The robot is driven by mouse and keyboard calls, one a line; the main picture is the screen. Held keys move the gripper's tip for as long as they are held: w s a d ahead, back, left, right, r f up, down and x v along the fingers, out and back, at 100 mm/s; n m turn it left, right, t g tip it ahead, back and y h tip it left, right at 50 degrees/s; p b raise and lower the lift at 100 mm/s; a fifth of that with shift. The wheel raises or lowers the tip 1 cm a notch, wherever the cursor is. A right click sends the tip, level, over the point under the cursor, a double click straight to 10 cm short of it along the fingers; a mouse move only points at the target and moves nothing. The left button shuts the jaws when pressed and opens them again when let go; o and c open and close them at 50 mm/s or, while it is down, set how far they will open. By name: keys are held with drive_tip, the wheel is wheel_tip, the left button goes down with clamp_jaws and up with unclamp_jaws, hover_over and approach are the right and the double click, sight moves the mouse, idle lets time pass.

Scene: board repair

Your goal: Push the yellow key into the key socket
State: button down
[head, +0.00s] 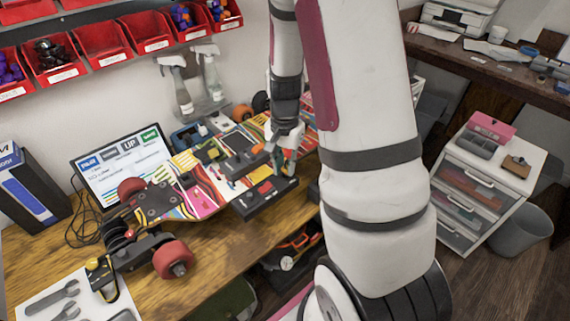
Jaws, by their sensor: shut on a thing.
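My gripper (286,160) points down over the right part of the patterned skateboard deck (188,160), just above a black box (265,200) with red parts on top. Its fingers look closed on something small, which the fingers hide. I cannot make out whether that is the yellow key, or whether it touches the box. I cannot pick out the key socket for certain. A small yellow piece (92,264) with a dark body and cord lies at the bench's left front, far from my gripper.
A screen (122,165) stands behind the deck. A red wheel (173,259) sticks out at the front. Wrenches (52,296) lie on a white sheet at lower left. Spray bottles (212,75) stand at the back. A drawer unit (485,185) and bin (522,230) are at right.

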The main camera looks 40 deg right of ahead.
drive_tip(key=shift+f+b, duration=0.45)
drive_tip(key=shift+f, duration=0.55)
idle(1.8)
drive_tip(key=c, duration=1.1)
unclamp_jaws()
drive_tip(key=shift+r, duration=0.25)
drive_tip(key=shift+r+p, duration=0.35)
drive_tip(key=shift+p, duration=0.1)
drive_tip(key=shift+r+p, duration=0.65)
drive_tip(key=shift+r, duration=0.4)
drive_tip(key=shift+r+p, duration=1.5)
drive_tip(key=shift+r, duration=1.4)
